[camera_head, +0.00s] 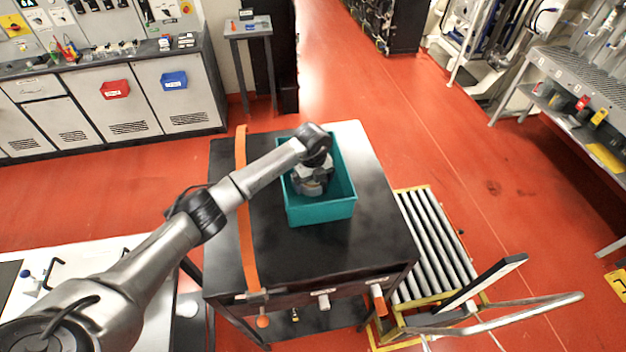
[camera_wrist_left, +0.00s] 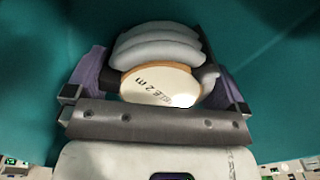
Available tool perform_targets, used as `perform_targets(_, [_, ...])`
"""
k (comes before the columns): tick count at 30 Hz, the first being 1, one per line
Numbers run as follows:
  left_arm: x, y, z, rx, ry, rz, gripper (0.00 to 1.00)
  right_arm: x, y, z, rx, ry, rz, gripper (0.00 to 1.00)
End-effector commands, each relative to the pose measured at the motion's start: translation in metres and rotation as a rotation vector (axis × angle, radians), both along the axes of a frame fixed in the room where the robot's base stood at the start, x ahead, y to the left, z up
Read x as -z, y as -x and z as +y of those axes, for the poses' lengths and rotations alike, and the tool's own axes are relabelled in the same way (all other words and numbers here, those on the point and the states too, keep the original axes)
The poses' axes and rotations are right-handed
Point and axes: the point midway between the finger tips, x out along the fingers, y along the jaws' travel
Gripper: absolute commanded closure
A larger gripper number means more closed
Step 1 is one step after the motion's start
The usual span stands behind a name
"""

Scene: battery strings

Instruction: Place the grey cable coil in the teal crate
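The teal crate (camera_head: 322,213) stands on the black-topped table. My left gripper (camera_head: 313,186) reaches down inside the crate in the head view. In the left wrist view, the grey cable coil (camera_wrist_left: 157,45) lies between the fingers of my left gripper (camera_wrist_left: 160,85), with a finger pad close against each side. The coil carries a pale oval tag with printed letters, partly readable as "2 m". Teal crate walls (camera_wrist_left: 40,70) surround it in that view. The coil's underside is hidden, so I cannot tell whether it touches the crate floor. My right gripper is out of view.
The black table (camera_head: 270,245) has an orange strap (camera_head: 243,200) across its left side. A roller conveyor (camera_head: 432,235) stands right of it. The red floor is mostly open.

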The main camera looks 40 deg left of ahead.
Motion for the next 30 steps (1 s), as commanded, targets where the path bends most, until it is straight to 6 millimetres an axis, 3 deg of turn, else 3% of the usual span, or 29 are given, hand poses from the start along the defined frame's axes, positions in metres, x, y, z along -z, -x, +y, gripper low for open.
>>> perform_targets(5, [-0.007,-0.001,0.000,0.000,0.000,-0.002,0.00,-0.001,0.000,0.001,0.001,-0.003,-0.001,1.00])
perform_targets(21, [-0.098,-0.001,0.000,0.000,-0.001,-0.004,0.00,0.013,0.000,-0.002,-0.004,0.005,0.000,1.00])
perform_targets(30, [-0.121,0.000,0.000,0.000,-0.001,0.000,0.00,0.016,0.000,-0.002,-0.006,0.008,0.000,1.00])
